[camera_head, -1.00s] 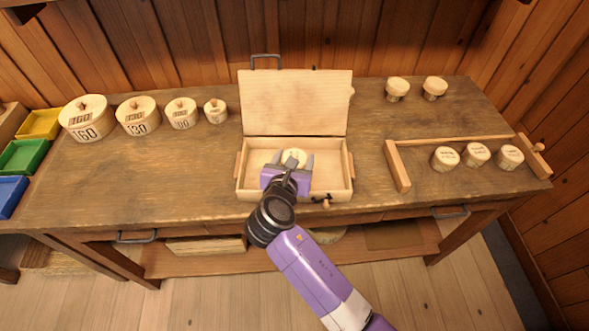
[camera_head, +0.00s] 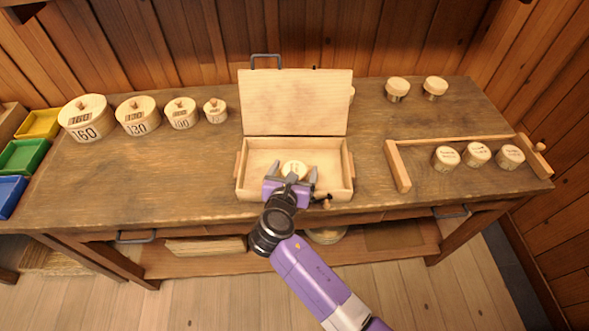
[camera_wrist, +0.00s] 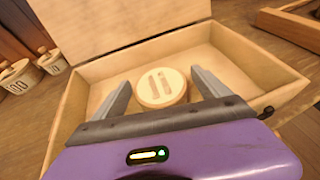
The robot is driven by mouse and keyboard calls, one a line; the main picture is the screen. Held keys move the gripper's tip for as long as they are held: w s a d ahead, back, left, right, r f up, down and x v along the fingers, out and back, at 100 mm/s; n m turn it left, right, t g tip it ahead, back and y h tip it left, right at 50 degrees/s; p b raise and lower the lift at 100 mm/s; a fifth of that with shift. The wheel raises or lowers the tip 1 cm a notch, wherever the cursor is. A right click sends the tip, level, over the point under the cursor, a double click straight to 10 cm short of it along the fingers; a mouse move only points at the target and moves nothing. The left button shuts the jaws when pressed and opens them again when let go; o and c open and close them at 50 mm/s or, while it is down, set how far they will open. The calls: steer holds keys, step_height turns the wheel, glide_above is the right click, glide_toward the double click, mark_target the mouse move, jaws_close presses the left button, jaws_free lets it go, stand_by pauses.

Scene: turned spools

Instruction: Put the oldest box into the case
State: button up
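The open wooden case (camera_head: 250,190) stands on the middle of the bench, its lid (camera_head: 296,103) raised at the back. A small round pale wooden box (camera_head: 293,168) sits inside the case. In the wrist view this box (camera_wrist: 161,87) shows dark marks on its top that I cannot read. My gripper (camera_head: 294,172) is at the front of the case, its fingers open either side of the box. The wrist view shows gaps between the fingers and the box (camera_wrist: 163,92). Similar small round boxes stand in a wooden rack (camera_head: 399,165) at the right and at the back right (camera_head: 397,88).
Several numbered lidded canisters (camera_head: 137,116) line the back left of the bench. Yellow, green and blue bins (camera_head: 24,157) are at the far left. The bench top (camera_head: 150,175) left of the case is clear.

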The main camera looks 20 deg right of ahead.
steer(key=shift+r, duration=0.15)
steer(key=v, duration=1.2)
